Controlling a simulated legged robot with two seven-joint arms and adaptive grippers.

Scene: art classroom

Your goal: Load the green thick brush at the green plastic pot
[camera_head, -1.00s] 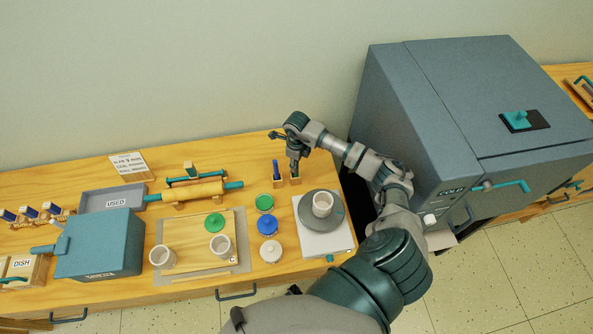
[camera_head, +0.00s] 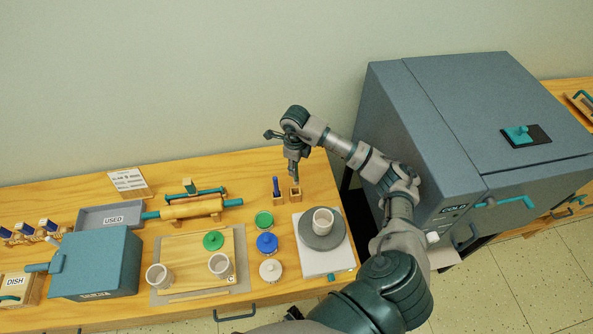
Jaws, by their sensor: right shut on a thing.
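My right gripper (camera_head: 293,176) is shut over the right-hand wooden brush holder (camera_head: 295,193), near the back of the table. I take what it grips to be the green thick brush, but the fingers hide it and I cannot make out its bristles. The green plastic pot (camera_head: 264,219) stands in front and to the left of the holder, its top showing green. A round green piece that looks like a lid (camera_head: 213,241) lies on the wooden board. My left gripper is not in view.
A blue pot (camera_head: 267,243) and a whitish pot (camera_head: 270,270) stand in front of the green one. A blue-handled brush (camera_head: 276,184) stands in the left holder. A cup (camera_head: 323,222) sits on the grey wheel (camera_head: 340,236) to the right. The grey kiln-like cabinet (camera_head: 420,140) stands beyond.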

